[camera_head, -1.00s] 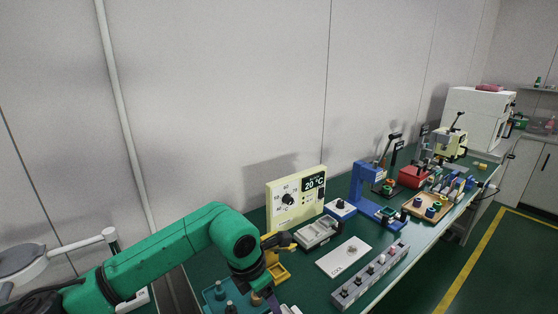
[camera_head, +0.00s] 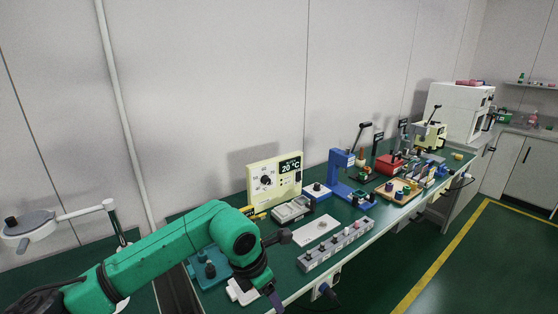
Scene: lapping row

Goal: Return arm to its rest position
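My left arm (camera_head: 165,254) is green with black joints and comes in from the lower left. It is bent over the near end of the green bench, and its wrist points down toward the front edge. My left gripper (camera_head: 277,300) is at the bottom, small and partly hidden by the wrist. I cannot tell whether its fingers are open or shut, or whether it holds anything. My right arm and gripper are not in view.
A blue tray (camera_head: 208,270) and a white piece (camera_head: 240,292) lie beside the wrist. Behind stand a cream 20 °C panel (camera_head: 275,179) and a blue press (camera_head: 341,175). A grey block with knobs (camera_head: 335,245) lies along the front edge. The floor at right (camera_head: 440,285) is clear.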

